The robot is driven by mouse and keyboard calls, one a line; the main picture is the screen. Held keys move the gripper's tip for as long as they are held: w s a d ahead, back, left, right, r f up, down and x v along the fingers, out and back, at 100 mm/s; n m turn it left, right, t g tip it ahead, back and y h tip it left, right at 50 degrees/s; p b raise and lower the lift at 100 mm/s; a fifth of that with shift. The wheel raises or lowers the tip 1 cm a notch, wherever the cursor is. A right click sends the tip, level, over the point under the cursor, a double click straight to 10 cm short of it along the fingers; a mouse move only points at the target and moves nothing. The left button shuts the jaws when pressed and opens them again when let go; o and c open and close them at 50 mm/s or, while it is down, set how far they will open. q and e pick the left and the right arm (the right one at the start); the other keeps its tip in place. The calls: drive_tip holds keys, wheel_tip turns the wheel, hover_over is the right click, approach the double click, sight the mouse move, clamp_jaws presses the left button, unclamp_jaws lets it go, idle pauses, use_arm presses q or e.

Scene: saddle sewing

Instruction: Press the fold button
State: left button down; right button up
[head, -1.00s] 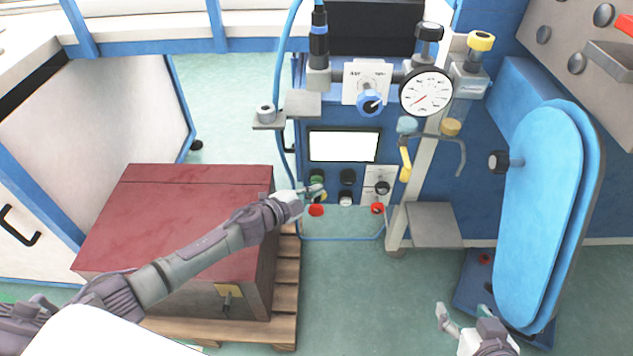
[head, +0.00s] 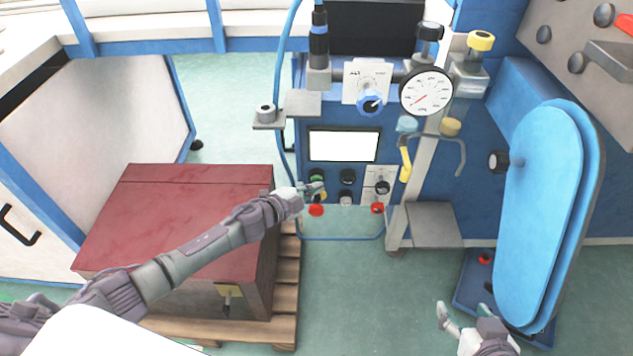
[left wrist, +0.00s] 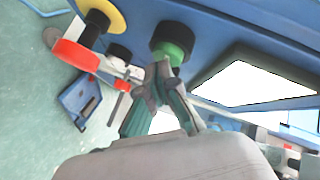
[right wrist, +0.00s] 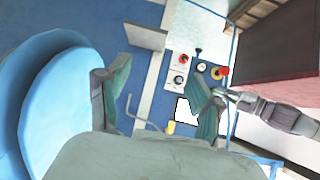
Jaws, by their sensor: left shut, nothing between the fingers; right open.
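The control panel (head: 334,224) has a green button (head: 317,174), a black one (head: 347,176), a white one (head: 345,199) and a red one (head: 316,210) below its white screen (head: 343,146). I see no readable label saying which is the fold button. My left gripper (head: 319,187) is shut and empty, its tip just in front of the panel's left button column. In the left wrist view my fingertips (left wrist: 162,74) overlap the lower edge of the green button (left wrist: 174,50); I cannot tell whether they touch. My right gripper (head: 463,310) is open and empty, low at the right.
A red knob (head: 377,208) and dial plate (head: 378,180) are right of the buttons. A yellow-handled lever (head: 405,160) and pressure gauge (head: 426,92) stand further right. A blue padded board (head: 545,210) is near my right gripper. A dark red box (head: 190,215) on a pallet lies under my left arm.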

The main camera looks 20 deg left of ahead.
use_arm(q)
drive_tip(key=shift+w+a, duration=0.1)
drive_tip(key=shift+w, duration=0.2)
use_arm(e)
drive_tip(key=shift+w+r, duration=0.1)
use_arm(q)
drive_tip(key=shift+s, duration=0.15)
drive_tip(key=shift+s+p, duration=0.3)
drive_tip(key=shift+s, duration=0.2)
drive_tip(key=shift+s+d, duration=0.25)
drive_tip(key=shift+s, duration=0.05)
use_arm(e)
drive_tip(key=s+f+g, duration=0.1)
drive_tip(key=s+d+f+g, duration=0.1)
drive_tip(key=s, duration=0.1)
drive_tip(key=shift+s+f+h, duration=0.2)
drive_tip(key=shift+h, duration=0.1)
use_arm(q)
drive_tip(key=shift+s, duration=0.1)
use_arm(e)
drive_tip(key=shift+r, duration=0.1)
